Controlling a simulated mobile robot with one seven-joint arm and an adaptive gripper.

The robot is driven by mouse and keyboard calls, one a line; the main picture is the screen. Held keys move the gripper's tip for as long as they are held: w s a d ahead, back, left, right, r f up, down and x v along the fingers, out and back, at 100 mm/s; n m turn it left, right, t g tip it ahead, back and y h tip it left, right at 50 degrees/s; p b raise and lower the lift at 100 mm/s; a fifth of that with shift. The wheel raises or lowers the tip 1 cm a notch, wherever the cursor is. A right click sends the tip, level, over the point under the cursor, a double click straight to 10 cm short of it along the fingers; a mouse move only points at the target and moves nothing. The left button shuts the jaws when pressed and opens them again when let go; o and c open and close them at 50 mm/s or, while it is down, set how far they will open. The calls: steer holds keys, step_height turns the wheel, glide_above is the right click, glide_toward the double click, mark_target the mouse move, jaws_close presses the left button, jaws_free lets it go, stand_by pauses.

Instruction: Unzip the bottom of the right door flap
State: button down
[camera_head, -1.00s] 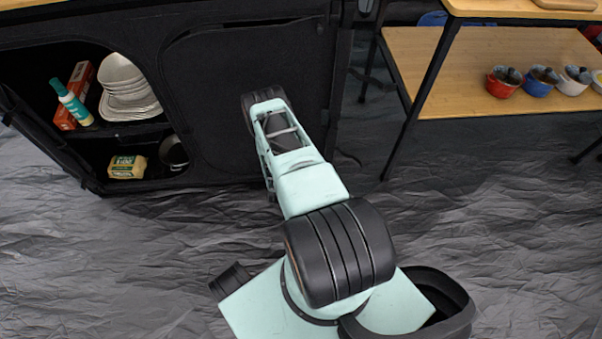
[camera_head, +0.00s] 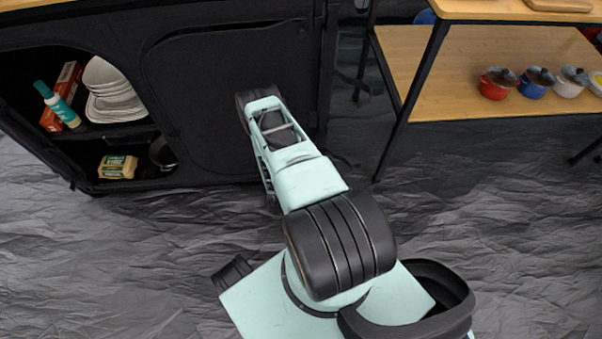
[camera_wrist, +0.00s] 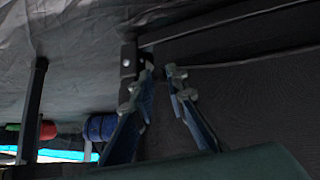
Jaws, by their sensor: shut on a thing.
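The right door flap (camera_head: 205,75) is a black fabric panel on the front of the dark cabinet, closed over its compartment. A pale seam line runs along the flap (camera_wrist: 250,62) in the wrist view. My gripper (camera_wrist: 161,73) is at the edge of the flap, its two blue-grey fingers converging with a narrow gap at the tips. It is shut on the small zipper pull, which is too dark and small to make out clearly. In the head view my arm hides the fingertips and the lower right of the flap.
The left compartment is open, with white bowls and plates (camera_head: 115,95), a bottle (camera_head: 58,105), a yellow package (camera_head: 117,167) and a dark pot (camera_head: 163,153). A wooden shelf table (camera_head: 450,60) with several small pots stands at right. The crumpled grey floor (camera_head: 130,250) is clear.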

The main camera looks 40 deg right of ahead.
steer(key=shift+d, duration=0.25)
steer(key=c, duration=1.9)
jaws_free()
steer(key=shift+s, duration=0.1)
steer(key=shift+a, duration=0.25)
